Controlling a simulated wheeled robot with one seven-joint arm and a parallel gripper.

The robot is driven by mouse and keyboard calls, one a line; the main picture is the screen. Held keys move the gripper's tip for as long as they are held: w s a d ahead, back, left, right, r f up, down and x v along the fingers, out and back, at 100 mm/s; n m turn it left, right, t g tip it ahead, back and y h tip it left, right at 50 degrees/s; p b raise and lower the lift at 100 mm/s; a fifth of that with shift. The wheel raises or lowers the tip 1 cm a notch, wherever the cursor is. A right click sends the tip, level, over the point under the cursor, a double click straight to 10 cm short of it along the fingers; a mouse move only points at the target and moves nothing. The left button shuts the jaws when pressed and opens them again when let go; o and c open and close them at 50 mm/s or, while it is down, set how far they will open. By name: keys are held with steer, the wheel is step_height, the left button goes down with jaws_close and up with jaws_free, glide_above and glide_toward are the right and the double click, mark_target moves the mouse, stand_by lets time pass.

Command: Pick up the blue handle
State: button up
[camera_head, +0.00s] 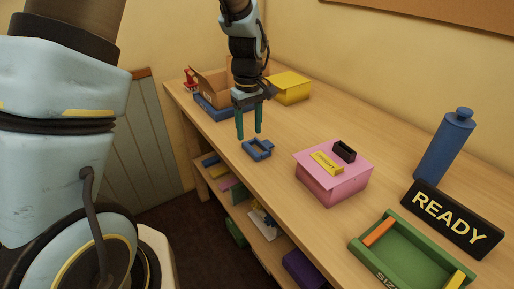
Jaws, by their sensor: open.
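The blue handle (257,149) lies on the wooden tabletop near its front edge, left of the pink box. It looks like a small blue frame with an open middle. My gripper (249,136) hangs over the table with its two dark teal fingers pointing down. The fingers are apart with nothing between them. The fingertips are just above and slightly left of the handle in the picture; I cannot tell the exact height gap.
A pink box (333,186) with a yellow label and a black piece stands right of the handle. Further right are a green tray (408,262), a READY sign (452,219) and a blue bottle (445,145). A yellow box (289,87) and an open cardboard box (210,84) stand behind.

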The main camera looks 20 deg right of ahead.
mark_target(251, 148)
steer(key=shift+s+d+f+p, duration=0.15)
steer(key=shift+f+p, duration=0.4)
steer(key=shift+f, duration=0.9)
steer(key=shift+s+a+f+p, duration=0.1)
steer(key=shift+f+p, duration=0.45)
steer(key=shift+f, duration=0.85)
steer(key=shift+c, duration=0.3)
jaws_close()
